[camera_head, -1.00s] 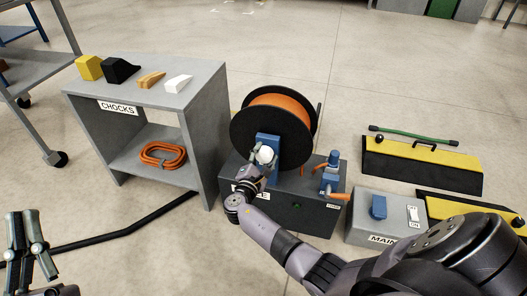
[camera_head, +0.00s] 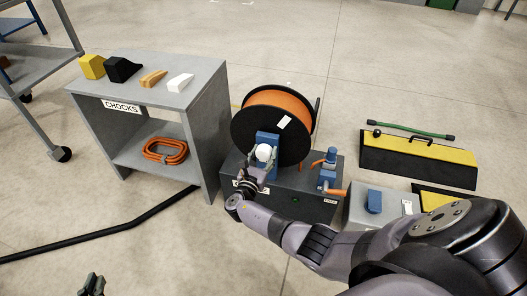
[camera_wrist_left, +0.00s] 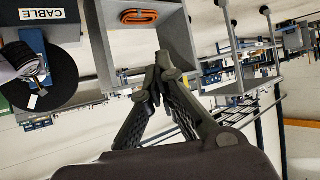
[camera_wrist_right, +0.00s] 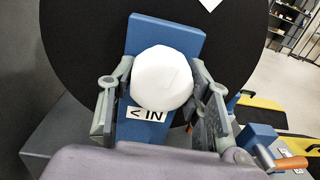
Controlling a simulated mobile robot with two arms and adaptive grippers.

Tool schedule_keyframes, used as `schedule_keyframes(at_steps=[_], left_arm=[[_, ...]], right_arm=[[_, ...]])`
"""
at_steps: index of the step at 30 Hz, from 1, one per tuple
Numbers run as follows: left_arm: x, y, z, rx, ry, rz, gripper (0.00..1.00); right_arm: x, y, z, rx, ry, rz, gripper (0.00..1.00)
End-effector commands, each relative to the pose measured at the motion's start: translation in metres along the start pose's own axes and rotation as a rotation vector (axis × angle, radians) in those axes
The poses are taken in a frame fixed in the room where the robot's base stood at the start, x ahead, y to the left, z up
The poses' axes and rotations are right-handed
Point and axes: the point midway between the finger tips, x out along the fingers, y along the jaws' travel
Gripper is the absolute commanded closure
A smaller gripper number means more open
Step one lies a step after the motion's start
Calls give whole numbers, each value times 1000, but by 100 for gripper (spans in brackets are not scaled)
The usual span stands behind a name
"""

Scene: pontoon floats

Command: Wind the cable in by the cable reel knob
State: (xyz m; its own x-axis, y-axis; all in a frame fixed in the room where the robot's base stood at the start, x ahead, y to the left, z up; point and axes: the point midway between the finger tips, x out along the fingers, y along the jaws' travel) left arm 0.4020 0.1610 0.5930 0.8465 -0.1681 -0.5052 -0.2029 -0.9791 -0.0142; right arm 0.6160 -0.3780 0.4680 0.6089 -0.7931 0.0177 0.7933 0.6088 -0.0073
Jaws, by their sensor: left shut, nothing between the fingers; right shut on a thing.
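The cable reel (camera_head: 254,133) has a black round flange with orange cable wound on its drum. It stands on a dark grey box (camera_head: 304,205). A blue upright (camera_wrist_right: 150,36) stands in front of the flange and carries the white faceted knob (camera_wrist_right: 162,78), with an "IN" label (camera_wrist_right: 146,114) below it. My right gripper (camera_head: 258,168) is shut on the white knob, one finger on each side in the right wrist view (camera_wrist_right: 158,90). My left gripper (camera_head: 93,284) is shut and empty at the bottom edge of the head view, its fingertips together in the left wrist view (camera_wrist_left: 163,70).
A grey shelf (camera_head: 205,97) labelled CHOCKS stands left of the reel, with chocks on top and an orange cable coil (camera_head: 165,151) inside. A blue fitting (camera_head: 328,172) sits on the box's right side. A yellow-black ramp (camera_head: 418,158) lies farther right. A black cable (camera_head: 110,229) crosses the floor.

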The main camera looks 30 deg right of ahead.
Motion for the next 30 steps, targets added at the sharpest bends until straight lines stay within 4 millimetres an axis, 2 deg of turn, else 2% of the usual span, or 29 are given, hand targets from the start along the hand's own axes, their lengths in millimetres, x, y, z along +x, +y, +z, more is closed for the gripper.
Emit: schedule_keyframes(at_steps=[6, 12, 26, 27, 30], left_arm=[[-6, -3, 22, -1, -113, -7, 100], [-9, -4, 32, -2, -164, -10, 100], [-10, -5, 35, -2, -177, -11, 100], [-10, -5, 35, -2, -177, -11, 100], [-10, -5, 35, -2, -176, -12, 100]], right_arm=[[0, 0, 1, -105, -6, 1, 82], [0, 0, 0, -154, -8, 3, 82], [0, -1, -1, -167, -7, 2, 82], [0, -1, -1, -167, -7, 2, 54], [0, -1, -1, -166, -7, 2, 47]])
